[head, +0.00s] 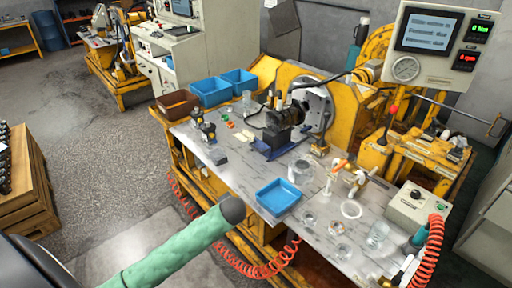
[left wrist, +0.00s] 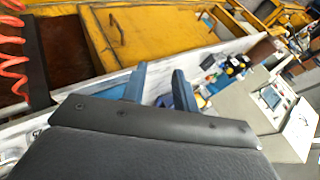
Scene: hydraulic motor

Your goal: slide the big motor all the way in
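The big motor (head: 279,121) is a dark, blocky unit on a blue support (head: 272,147) on the worktable. It sits just left of a round grey flange plate (head: 318,106) on the yellow machine. Whether it touches the flange is hard to tell. My left gripper (left wrist: 160,67) shows in the left wrist view with its two blue-grey fingers apart and nothing visible between them. In the head view its fingers do not show; only a green arm link of mine reaches in, left of the table's front edge. My right gripper is in neither view.
The table (head: 237,168) holds a blue tray (head: 278,195), a control box (head: 411,205), glass jars and small fittings. Two blue bins (head: 210,92) and a brown bin (head: 177,105) stand at its back left. Red coiled hoses (head: 433,250) hang by the front. A display panel (head: 432,45) rises at right.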

